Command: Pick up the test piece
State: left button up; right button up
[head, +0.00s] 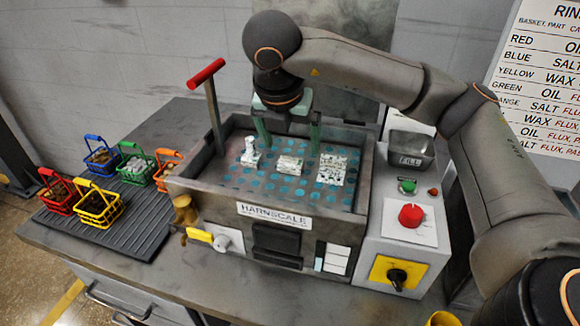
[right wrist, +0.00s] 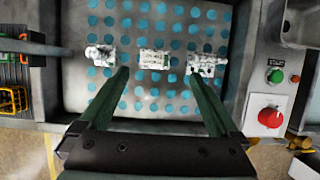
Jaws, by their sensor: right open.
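Three small white, speckled pieces stand in a row on the blue-dotted floor of the basin marked HARNSCALE (head: 190,190). They are a knobbed left piece (head: 250,153), a middle block (head: 290,165) and a right block (head: 332,169). The pictures do not tell which one is the test piece. My right gripper (head: 289,142) is open and empty above the basin, its fingers pointing down. In the right wrist view, its fingertips (right wrist: 160,76) are spread to either side of the middle block (right wrist: 153,59); the left piece (right wrist: 101,56) and right block (right wrist: 206,66) lie outside them. My left gripper is not in view.
The basin walls surround the pieces, and a red-topped lever (head: 206,74) rises at its back left. Coloured wire baskets (head: 98,208) stand on a dark ribbed mat at left. A control box with a red knob (head: 411,215) and a FILL cup (head: 410,150) stands at right.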

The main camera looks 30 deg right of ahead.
aim_at(291, 161)
jog(key=shift+w+a+x, duration=0.15)
jog(key=shift+w+x, duration=0.05)
jog(key=shift+x, duration=1.45)
jog(key=shift+w+a+x, duration=0.1)
jog(key=shift+w+x, duration=0.05)
jog(key=shift+x, duration=1.5)
grip_shut()
